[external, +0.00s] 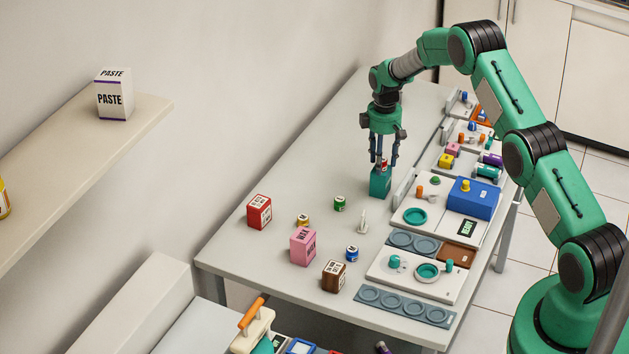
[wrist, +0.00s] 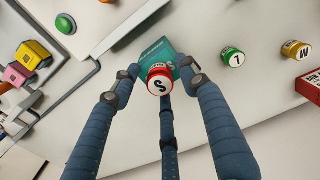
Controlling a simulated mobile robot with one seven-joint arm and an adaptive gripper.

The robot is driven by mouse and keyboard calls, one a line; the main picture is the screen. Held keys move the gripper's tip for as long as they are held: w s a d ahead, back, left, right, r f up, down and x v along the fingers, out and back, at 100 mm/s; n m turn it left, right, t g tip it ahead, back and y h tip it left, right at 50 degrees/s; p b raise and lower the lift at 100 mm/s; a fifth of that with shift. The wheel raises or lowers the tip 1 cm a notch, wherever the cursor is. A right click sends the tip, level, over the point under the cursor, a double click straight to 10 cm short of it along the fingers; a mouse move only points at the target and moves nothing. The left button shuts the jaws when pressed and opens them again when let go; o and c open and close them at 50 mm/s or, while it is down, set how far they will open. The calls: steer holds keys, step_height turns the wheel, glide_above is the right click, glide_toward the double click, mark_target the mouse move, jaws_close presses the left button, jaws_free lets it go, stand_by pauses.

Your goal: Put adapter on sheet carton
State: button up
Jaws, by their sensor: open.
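A teal carton (external: 380,184), likely the sheet carton, stands on the grey table under my gripper (external: 382,162). A small red cylinder with a white top marked S (wrist: 158,80), likely the adapter, sits upright over the carton's top and appears to rest on it. In the wrist view the teal carton (wrist: 157,52) shows behind the cylinder, partly hidden by it. My gripper, also in the wrist view (wrist: 162,82), points down with its fingers open around the cylinder, with gaps visible at the sides.
Green (external: 340,203), gold (external: 303,221) and blue (external: 351,253) small cylinders stand toward the table's front. Red (external: 259,211), pink (external: 303,245) and brown (external: 334,275) boxes stand near them, with a white cone-shaped piece (external: 362,222). Bare table lies left of the carton.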

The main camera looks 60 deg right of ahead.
step_height(320, 180, up, 12)
steer(key=b, duration=0.1)
stand_by(0.7)
steer(key=shift+r, duration=0.1)
stand_by(0.4)
